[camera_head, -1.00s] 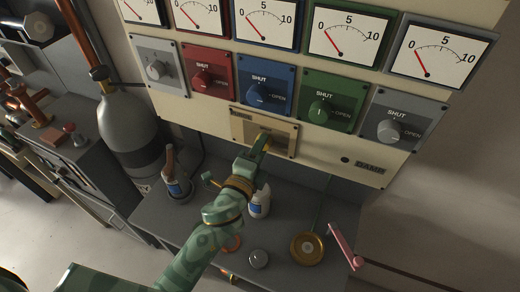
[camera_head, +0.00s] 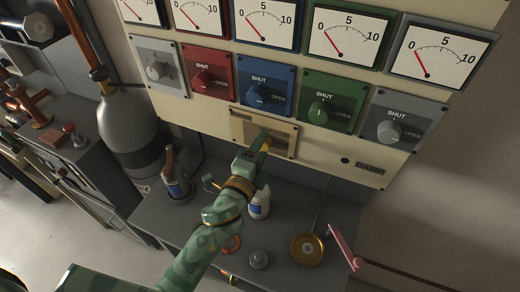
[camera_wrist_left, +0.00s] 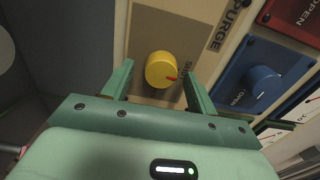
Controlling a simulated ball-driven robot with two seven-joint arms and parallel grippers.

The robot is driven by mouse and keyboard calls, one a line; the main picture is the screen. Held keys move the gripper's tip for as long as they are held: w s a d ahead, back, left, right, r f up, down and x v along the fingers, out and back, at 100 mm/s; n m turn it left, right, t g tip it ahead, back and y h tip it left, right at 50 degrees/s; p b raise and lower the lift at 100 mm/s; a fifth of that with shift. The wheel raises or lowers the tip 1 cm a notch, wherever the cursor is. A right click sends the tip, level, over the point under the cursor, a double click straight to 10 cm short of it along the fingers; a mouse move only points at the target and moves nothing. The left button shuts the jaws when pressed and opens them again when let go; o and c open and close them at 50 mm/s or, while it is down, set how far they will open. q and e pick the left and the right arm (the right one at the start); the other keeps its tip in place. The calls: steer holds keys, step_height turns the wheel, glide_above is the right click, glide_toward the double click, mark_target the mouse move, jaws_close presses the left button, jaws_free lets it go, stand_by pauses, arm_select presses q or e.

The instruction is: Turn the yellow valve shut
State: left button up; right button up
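The yellow valve is a round knob (camera_wrist_left: 160,70) with a red pointer mark, on a tan plate (camera_wrist_left: 150,20) labelled PURGE. In the left wrist view its pointer faces right, toward lettering partly hidden by a finger. My left gripper (camera_wrist_left: 159,70) is open, with one green finger on each side of the knob and visible gaps between. In the head view my left gripper (camera_head: 262,142) reaches the tan plate (camera_head: 284,152) at the bottom of the panel and mostly covers the knob. My right gripper is not in view.
Above are red (camera_head: 205,80), blue (camera_head: 261,95) and green (camera_head: 322,112) valves, grey valves at both ends, and a row of dials. Below, a grey shelf (camera_head: 205,222) holds bottles, a brass disc (camera_head: 308,249) and a pink lever (camera_head: 343,247). A grey cylinder (camera_head: 128,120) stands left.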

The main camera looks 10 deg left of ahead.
arm_select(q)
steer(key=s+a+b, duration=0.3)
steer(key=s+b, duration=0.1)
steer(key=s, duration=1.2)
steer(key=shift+a, duration=0.1)
